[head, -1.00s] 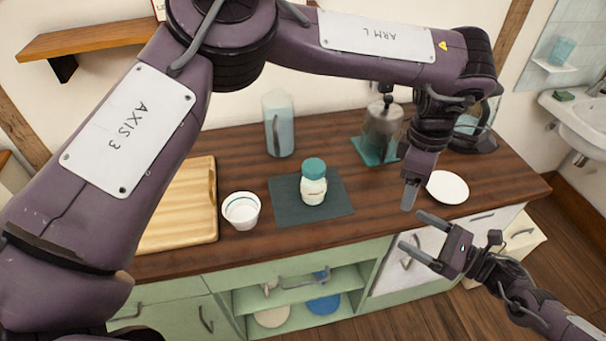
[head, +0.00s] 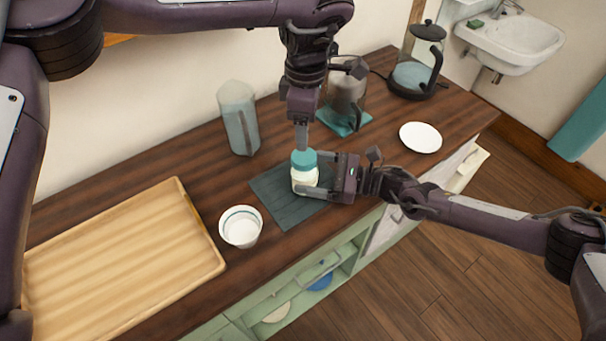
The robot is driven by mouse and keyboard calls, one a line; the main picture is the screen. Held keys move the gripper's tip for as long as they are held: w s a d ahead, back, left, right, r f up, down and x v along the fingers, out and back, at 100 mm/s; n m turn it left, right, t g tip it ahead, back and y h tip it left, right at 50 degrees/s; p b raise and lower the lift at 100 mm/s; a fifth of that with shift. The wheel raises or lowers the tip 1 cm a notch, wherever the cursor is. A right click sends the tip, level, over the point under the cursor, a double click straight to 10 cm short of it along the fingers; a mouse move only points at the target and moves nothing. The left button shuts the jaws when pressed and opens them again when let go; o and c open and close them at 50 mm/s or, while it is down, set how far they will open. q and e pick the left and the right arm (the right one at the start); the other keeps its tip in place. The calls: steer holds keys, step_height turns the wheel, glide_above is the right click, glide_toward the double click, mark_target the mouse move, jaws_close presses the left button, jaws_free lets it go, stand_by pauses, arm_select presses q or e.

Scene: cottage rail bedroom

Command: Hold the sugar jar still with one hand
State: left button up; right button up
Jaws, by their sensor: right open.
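The sugar jar (head: 304,177), pale with a teal lid (head: 303,159), stands upright on a dark mat (head: 285,211). My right gripper (head: 313,174) comes in from the right with its jaws open. One finger is in front of the jar's lower body and the other is near the lid's right side. I cannot tell whether either finger touches the jar. My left gripper (head: 302,136) points down from above, its tip just over the lid. Its fingers show edge-on, so their opening is hidden.
A white bowl (head: 241,227) and a wooden tray (head: 120,262) are on the left. A clear pitcher (head: 238,118) and a French press (head: 345,98) stand behind. A white plate (head: 420,137) and a glass kettle (head: 417,62) are to the right on the brown counter (head: 205,170).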

mark_target(304, 156)
arm_select(q)
steer(key=shift+a, duration=0.3)
arm_select(e)
steer(key=shift+w+a, duration=0.15)
steer(key=shift+a, duration=1.05)
arm_select(q)
steer(key=shift+s+d, duration=0.1)
steer(key=shift+d, duration=0.15)
arm_select(e)
steer(key=shift+d, duration=0.2)
arm_select(q)
steer(key=shift+a, duration=0.2)
arm_select(e)
steer(key=shift+a, duration=0.15)
steer(key=c, duration=1.7)
arm_select(q)
steer(key=shift+m, duration=0.4)
arm_select(e)
jaws_close()
arm_select(q)
steer(key=m, duration=0.3)
steer(key=shift+d, duration=0.1)
steer(key=shift+f+m, duration=0.2)
steer(key=shift+m, duration=0.1)
step_height(304, 156, down, 8)
steer(key=shift+r, duration=0.25)
